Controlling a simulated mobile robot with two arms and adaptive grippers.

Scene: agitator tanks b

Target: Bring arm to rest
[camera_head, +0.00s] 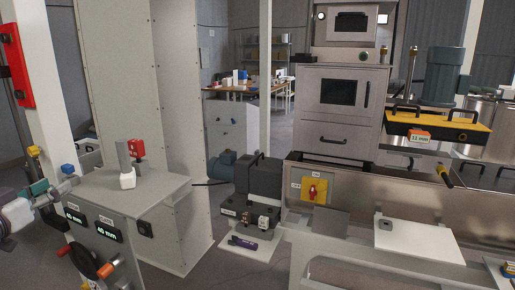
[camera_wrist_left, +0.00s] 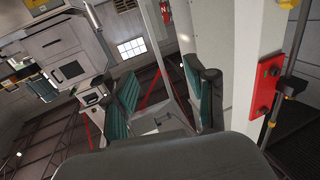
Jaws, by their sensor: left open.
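My left gripper (camera_head: 45,188) is at the left edge of the head view, its arm coming in from the left. It is beside the grey cabinet (camera_head: 130,192) and looks empty. In the left wrist view its two teal-padded fingers (camera_wrist_left: 160,100) stand apart with nothing between them. The wrist view is tilted. My right gripper is in neither view.
A dark machine (camera_head: 262,187) and a steel tank (camera_head: 375,195) stand to the right.

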